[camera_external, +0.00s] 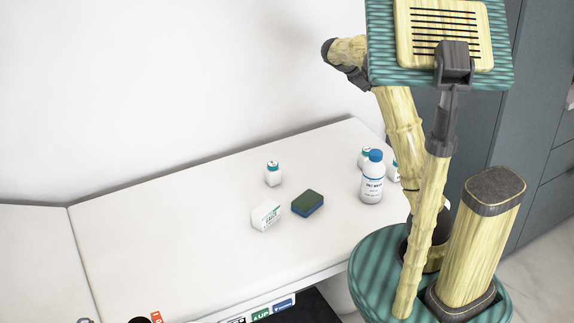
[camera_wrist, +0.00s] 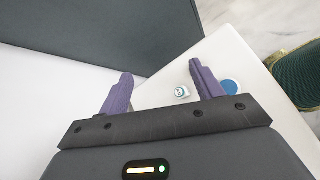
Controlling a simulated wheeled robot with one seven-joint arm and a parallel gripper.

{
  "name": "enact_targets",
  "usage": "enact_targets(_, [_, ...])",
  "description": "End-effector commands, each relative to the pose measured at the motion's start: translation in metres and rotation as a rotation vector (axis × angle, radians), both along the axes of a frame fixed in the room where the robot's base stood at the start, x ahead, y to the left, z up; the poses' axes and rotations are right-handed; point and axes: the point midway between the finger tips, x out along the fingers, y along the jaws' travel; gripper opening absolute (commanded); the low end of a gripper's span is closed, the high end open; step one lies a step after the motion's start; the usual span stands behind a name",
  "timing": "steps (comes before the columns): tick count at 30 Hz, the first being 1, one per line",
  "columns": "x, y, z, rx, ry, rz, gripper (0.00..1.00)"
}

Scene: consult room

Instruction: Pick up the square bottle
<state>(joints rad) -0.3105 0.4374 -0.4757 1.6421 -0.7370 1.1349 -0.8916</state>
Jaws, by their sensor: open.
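Two small white bottles with teal caps might be the square bottle: one (camera_external: 273,175) stands at the back middle of the white table, another (camera_external: 365,158) stands behind the tall blue-capped bottle. I cannot tell their shape for sure. In the wrist view a small white capped bottle (camera_wrist: 181,93) shows below and between the fingers, closer to the right one. My gripper (camera_wrist: 162,82) is open, with nothing between its purple fingers. My gripper cannot be made out clearly in the external view.
The table's left (camera_external: 150,240) is clear.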

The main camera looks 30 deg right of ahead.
Motion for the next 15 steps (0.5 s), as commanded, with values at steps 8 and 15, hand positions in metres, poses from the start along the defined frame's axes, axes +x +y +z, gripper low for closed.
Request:
enact_targets(8, [0.047,-0.008,0.019,-0.36,0.244,0.107,0.65])
enact_targets(15, [0.065,0.003,0.039,-0.54,0.365,0.119,0.65])
